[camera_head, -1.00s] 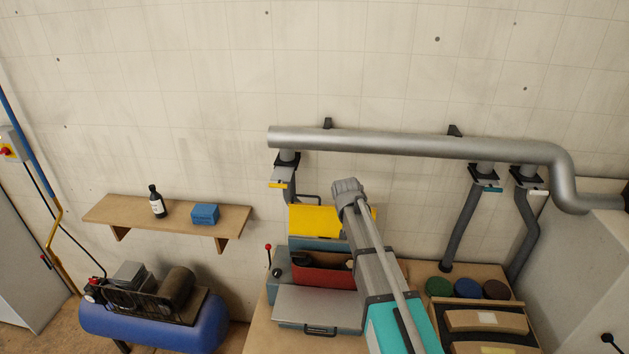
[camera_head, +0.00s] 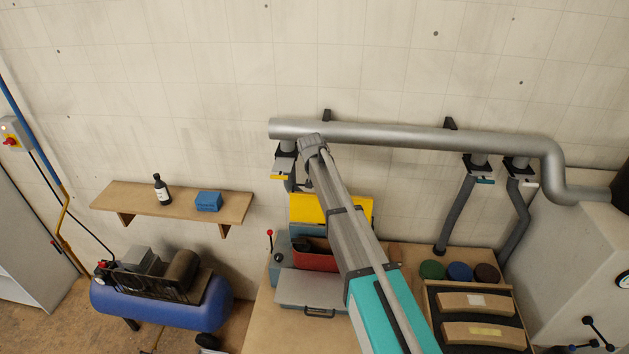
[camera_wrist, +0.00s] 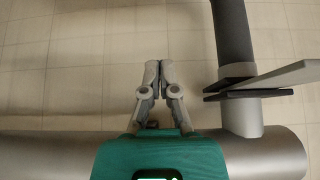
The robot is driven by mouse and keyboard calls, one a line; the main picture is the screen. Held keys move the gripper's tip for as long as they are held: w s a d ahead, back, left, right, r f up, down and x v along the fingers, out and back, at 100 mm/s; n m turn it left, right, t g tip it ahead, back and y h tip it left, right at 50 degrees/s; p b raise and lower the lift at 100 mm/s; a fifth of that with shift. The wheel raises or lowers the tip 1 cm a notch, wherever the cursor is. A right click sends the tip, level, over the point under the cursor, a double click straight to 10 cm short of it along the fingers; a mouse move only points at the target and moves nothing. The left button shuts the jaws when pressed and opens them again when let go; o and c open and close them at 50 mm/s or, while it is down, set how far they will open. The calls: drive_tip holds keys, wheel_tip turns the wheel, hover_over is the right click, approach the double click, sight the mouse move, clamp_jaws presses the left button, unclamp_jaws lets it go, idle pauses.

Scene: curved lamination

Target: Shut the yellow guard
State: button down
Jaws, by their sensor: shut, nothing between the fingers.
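The yellow guard (camera_head: 308,208) stands raised at the back of the grey-blue bench machine (camera_head: 311,287) in the head view. My arm crosses in front of the guard and hides part of it and of the machine. My gripper shows in the wrist view (camera_wrist: 160,66), shut and empty, with its fingertips together in front of the wall. It is apart from the guard, up near the left part of the big duct. In the head view its fingers are hidden behind my wrist. The guard does not show in the wrist view.
The big grey duct (camera_head: 400,138) runs along the wall close to my wrist and fills the lower wrist view (camera_wrist: 270,155). A blast gate with a yellow tab (camera_head: 280,177) hangs at its left end. The wooden shelf (camera_head: 235,208) at left holds a bottle (camera_head: 162,190) and a blue box (camera_head: 208,201).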

drive_tip(key=shift+w+f, duration=0.1)
drive_tip(key=shift+f, duration=0.1)
drive_tip(key=b+x, duration=0.9)
drive_tip(key=x, duration=0.1)
drive_tip(key=s, duration=0.2)
drive_tip(key=s+p, duration=0.1)
drive_tip(key=s, duration=0.1)
drive_tip(key=shift+r, duration=0.35)
drive_tip(key=shift+s+a, duration=0.1)
drive_tip(key=shift+a, duration=0.1)
